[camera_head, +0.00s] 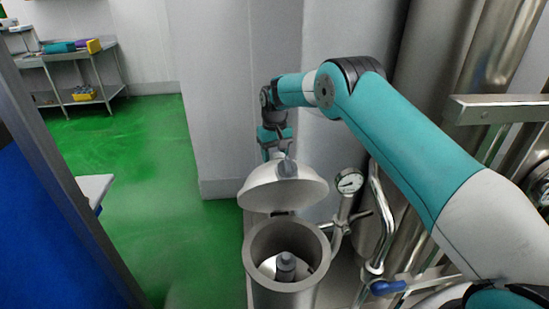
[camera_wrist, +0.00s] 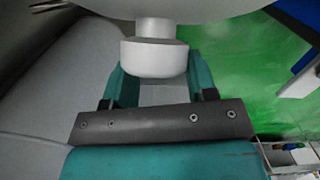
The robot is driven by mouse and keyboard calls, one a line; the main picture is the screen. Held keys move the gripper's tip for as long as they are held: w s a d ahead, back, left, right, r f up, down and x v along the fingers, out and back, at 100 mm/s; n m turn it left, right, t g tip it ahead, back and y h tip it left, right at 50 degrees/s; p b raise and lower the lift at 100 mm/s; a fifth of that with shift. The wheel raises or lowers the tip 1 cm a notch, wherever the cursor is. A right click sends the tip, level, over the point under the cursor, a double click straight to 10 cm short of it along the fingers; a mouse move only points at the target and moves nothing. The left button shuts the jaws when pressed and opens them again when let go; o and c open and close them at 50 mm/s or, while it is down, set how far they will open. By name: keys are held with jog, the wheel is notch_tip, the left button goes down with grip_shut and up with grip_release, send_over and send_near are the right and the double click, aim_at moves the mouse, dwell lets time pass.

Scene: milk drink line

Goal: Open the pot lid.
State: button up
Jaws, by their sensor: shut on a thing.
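The pot (camera_head: 283,287) is a metal cylinder in the lower middle of the head view, with its mouth uncovered. Its pale domed lid (camera_head: 258,192) stands tilted up at the pot's far rim. A grey knob (camera_head: 287,168) sits on the lid's top. My gripper (camera_head: 276,150) is beyond the lid, at the knob. In the wrist view my gripper's teal fingers (camera_wrist: 160,92) close around the pale knob (camera_wrist: 155,57), and the lid's underside or edge (camera_wrist: 170,8) fills the top. The head view partly hides the fingertips behind the lid and knob.
A grey fitting (camera_head: 286,267) shows inside the pot. A round gauge (camera_head: 349,182) and metal pipes (camera_head: 378,225) stand close to the pot's right. A wall panel (camera_head: 225,110) rises behind. Open green floor (camera_head: 150,170) lies to the left. A metal table (camera_head: 75,60) stands far off.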

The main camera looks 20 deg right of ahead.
jog(key=shift+w+d+f+g, duration=0.15)
jog(key=shift+d+f+g, duration=0.3)
jog(key=shift+f, duration=0.15)
jog(key=shift+w+f, duration=0.1)
jog(key=o, duration=1.3)
jog(key=shift+d, duration=0.2)
jog(key=shift+w+a+r, duration=0.1)
jog(key=shift+a+r, duration=0.15)
jog(key=shift+a, duration=0.05)
jog(key=r+p, duration=0.4)
jog(key=w+r+p, duration=0.1)
jog(key=r+p, duration=0.6)
jog(key=p, duration=0.1)
jog(key=shift+w+d+r+p, duration=0.2)
jog(key=shift+w+r+p, duration=0.1)
jog(key=shift+r+p, duration=0.1)
